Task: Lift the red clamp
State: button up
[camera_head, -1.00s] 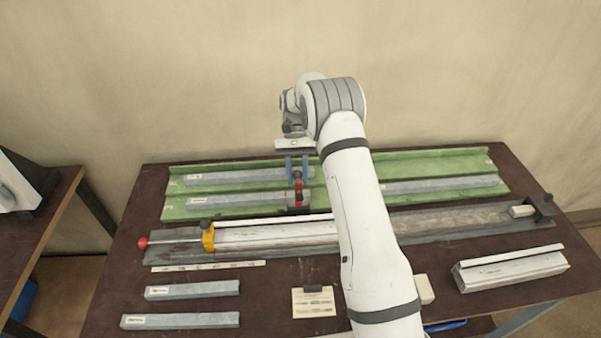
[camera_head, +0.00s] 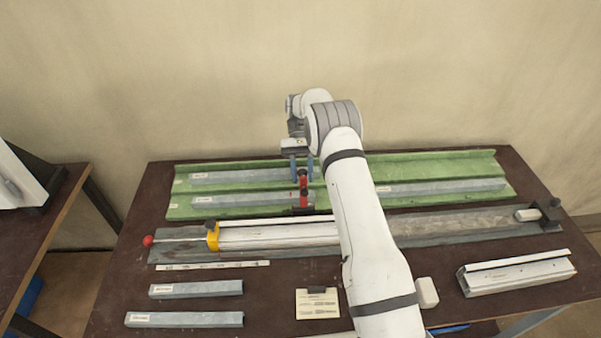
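The red clamp (camera_head: 303,187) stands upright at the front edge of the green tray, by the end of a grey profile, with its dark base low. My gripper (camera_head: 302,172) is above it at the back of the bench. Its two blue fingers are apart, one left and one right of the clamp's top. I see no clear contact between the fingers and the clamp. My arm hides the tray just right of the clamp.
The green tray (camera_head: 440,168) holds several grey profiles. In front lies a long fixture (camera_head: 450,220) with a yellow clamp block (camera_head: 212,236) and a red knob (camera_head: 147,240). Loose profiles (camera_head: 196,289), a card (camera_head: 317,304) and a white block (camera_head: 427,291) lie nearer.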

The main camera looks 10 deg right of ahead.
jog(key=o, duration=0.3)
jog(key=shift+r, duration=0.1)
jog(key=shift+a+r, duration=0.1)
jog(key=shift+r, duration=0.2)
jog(key=s+d+r+n+t+b, duration=0.1)
jog(key=s+d+r+t+b, duration=0.15)
jog(key=s+r, duration=0.4)
jog(key=s+d+r+t+b, duration=0.1)
jog(key=s+r+t, duration=0.3)
jog(key=r, duration=0.5)
jog(key=s+d+f+n+t+b, duration=0.1)
jog(key=s+t, duration=0.7)
jog(key=s, duration=1.2)
jog(key=shift+s+d+n+b, duration=0.15)
jog(key=shift+d+n+b, duration=0.15)
jog(key=shift+d+b, duration=0.75)
